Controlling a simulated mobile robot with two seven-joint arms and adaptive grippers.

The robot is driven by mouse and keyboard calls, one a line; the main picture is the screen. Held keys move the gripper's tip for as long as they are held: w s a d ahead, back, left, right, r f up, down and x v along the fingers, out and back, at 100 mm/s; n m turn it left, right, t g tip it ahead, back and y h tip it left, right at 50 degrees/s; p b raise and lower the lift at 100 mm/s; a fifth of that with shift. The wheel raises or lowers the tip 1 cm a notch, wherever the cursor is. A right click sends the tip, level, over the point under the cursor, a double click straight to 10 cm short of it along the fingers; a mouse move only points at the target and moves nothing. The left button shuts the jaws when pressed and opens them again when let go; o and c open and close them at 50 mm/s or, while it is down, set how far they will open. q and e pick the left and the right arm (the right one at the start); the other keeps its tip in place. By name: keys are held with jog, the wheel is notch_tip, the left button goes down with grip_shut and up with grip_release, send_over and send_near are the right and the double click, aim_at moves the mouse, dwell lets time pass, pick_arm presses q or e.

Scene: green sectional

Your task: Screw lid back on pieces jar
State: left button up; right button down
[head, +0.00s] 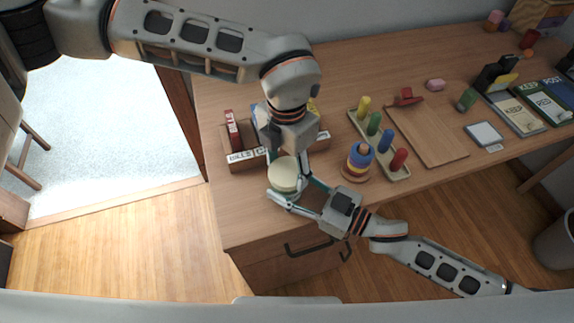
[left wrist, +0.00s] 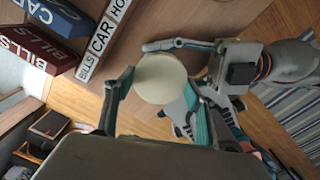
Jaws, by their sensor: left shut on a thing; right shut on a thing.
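The round cream lid (head: 284,172) is near the front left of the desk and seems to sit on the pieces jar (head: 284,190), which is mostly hidden beneath it. My left gripper (head: 288,162) comes from above and is shut on the lid. The left wrist view shows the lid (left wrist: 160,78) face-on between my left fingers (left wrist: 161,86). My right gripper (head: 289,188) comes from the front right, lower down, with its fingers shut around the jar's sides. I cannot tell whether the lid is fully seated.
A wooden sorter (head: 247,162) labelled BILLS and CAR stands close behind on the left. A ring stacker (head: 359,160), a peg board (head: 372,128) and a bare wooden board (head: 427,137) lie to the right. The desk's front edge is close to the jar.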

pick_arm(q)
jog(key=m, duration=0.3)
jog(key=shift+m, duration=0.4)
jog(key=m, duration=1)
jog(key=shift+m, duration=0.3)
jog(key=m, duration=0.4)
jog(key=shift+f+m, duration=0.1)
jog(key=shift+m, duration=0.2)
jog(key=o, duration=1.2)
jog(key=shift+r, duration=2.3)
